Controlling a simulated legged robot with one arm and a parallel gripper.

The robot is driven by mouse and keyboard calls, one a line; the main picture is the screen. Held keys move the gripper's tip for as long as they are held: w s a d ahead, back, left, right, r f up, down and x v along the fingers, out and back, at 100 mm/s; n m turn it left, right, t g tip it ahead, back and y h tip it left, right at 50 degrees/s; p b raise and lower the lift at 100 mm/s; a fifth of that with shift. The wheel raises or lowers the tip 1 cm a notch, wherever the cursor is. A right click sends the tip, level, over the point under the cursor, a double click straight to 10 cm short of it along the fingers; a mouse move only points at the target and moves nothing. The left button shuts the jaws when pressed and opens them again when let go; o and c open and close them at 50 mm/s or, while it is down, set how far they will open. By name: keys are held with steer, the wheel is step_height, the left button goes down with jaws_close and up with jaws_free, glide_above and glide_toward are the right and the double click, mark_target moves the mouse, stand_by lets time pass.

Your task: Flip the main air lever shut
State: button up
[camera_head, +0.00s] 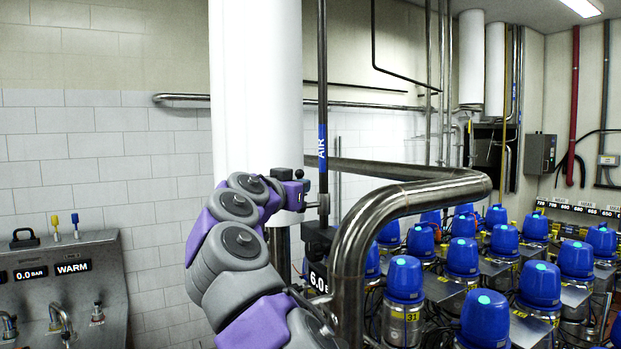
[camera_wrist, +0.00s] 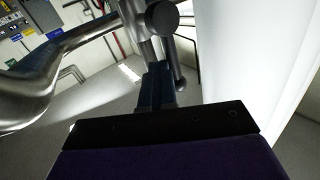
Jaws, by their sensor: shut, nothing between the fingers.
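The air pipe (camera_head: 322,110) is a dark vertical pipe with a blue AIR label, right of the white column in the head view. A metal lever-like part (camera_head: 323,204) sits on it below the label; which way it counts as open or shut I cannot tell. My gripper (camera_head: 308,193) is beside this part, at the end of my purple and grey arm. In the wrist view my gripper's dark fingers (camera_wrist: 156,88) are shut and empty. They point at a metal valve body with a round end (camera_wrist: 162,17) and a hanging bar (camera_wrist: 175,65). Contact is unclear.
A thick bent pipe (camera_head: 400,200) runs just right of my arm. A display (camera_head: 318,281) reading 6.0 is below the lever. Several blue-capped valves (camera_head: 462,257) fill the right. A sink panel (camera_head: 70,285) reads 0.0 BAR and WARM. The white column (camera_head: 255,80) stands behind.

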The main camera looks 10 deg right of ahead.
steer(key=shift+o, duration=0.2)
steer(key=shift+w+a+r+t, duration=0.1)
steer(key=shift+a+r+t, duration=0.05)
steer(key=shift+r+t, duration=0.3)
steer(key=shift+r, duration=0.1)
steer(key=shift+c, duration=0.2)
steer(key=shift+a, duration=0.1)
steer(key=shift+d, duration=0.2)
steer(key=shift+d+r, duration=0.1)
jaws_close()
steer(key=shift+w, duration=0.15)
